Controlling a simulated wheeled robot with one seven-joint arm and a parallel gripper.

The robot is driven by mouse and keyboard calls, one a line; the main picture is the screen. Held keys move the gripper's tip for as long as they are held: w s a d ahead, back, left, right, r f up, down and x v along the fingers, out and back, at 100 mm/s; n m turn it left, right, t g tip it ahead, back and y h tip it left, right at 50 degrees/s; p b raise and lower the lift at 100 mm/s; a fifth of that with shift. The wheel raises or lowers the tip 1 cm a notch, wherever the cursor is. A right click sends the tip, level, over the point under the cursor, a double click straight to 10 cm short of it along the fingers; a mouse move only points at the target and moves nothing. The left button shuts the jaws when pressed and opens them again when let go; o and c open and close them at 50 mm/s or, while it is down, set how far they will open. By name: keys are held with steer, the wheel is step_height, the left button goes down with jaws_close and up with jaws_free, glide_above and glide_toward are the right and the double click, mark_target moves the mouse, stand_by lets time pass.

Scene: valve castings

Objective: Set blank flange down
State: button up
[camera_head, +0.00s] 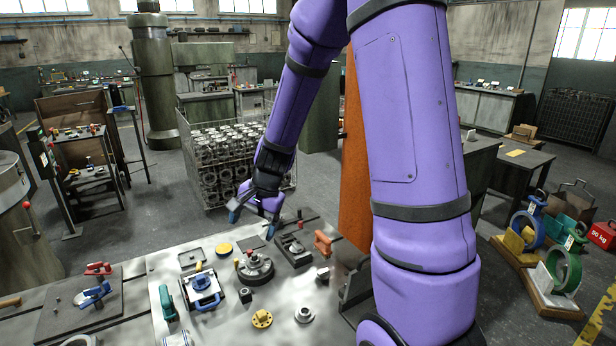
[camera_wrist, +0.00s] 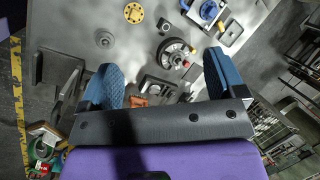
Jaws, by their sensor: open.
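My gripper (camera_head: 252,222) is at the far side of the workbench, above its far edge. In the wrist view its two blue fingers (camera_wrist: 162,78) are wide apart with nothing between them. A yellow round disc with holes around its rim (camera_head: 262,319) lies flat on the near part of the bench and looks like the blank flange; it also shows at the top of the wrist view (camera_wrist: 133,13). It is well apart from my gripper. A plain yellow round piece (camera_head: 224,249) lies farther back, so I cannot be certain which is the flange.
A dark round fixture (camera_head: 255,268) with upright pins stands mid-bench. A grey hubbed flange (camera_head: 305,315), a blue-and-white valve part (camera_head: 205,292) and an orange block (camera_head: 323,243) lie around it. A wire crate of castings (camera_head: 224,160) stands behind the bench.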

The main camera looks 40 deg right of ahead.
steer(key=s+a+r+n+t+h, duration=0.1)
steer(key=s+r+n, duration=0.4)
steer(key=s+r, duration=0.5)
steer(key=s+a+r+n+t+h, duration=0.2)
steer(key=s+r+n, duration=0.4)
steer(key=s+r, duration=0.4)
steer(key=shift+s+a+r, duration=0.35)
steer(key=shift+s+r, duration=0.05)
steer(key=shift+s, duration=0.75)
steer(key=shift+o, duration=0.4)
steer(key=shift+s+d+r+n, duration=0.1)
steer(key=shift+s+n, duration=0.2)
steer(key=m+g, duration=0.2)
steer(key=g, duration=0.2)
glide_above(261, 314)
steer(key=f, duration=4.9)
steer(key=shift+s, duration=0.2)
steer(key=shift+w+d+f, duration=0.1)
steer(key=shift+w+f, duration=0.05)
steer(key=shift+f, duration=1.55)
steer(key=shift+w+f, duration=0.1)
steer(key=shift+f, duration=1.6)
steer(key=shift+c, duration=0.2)
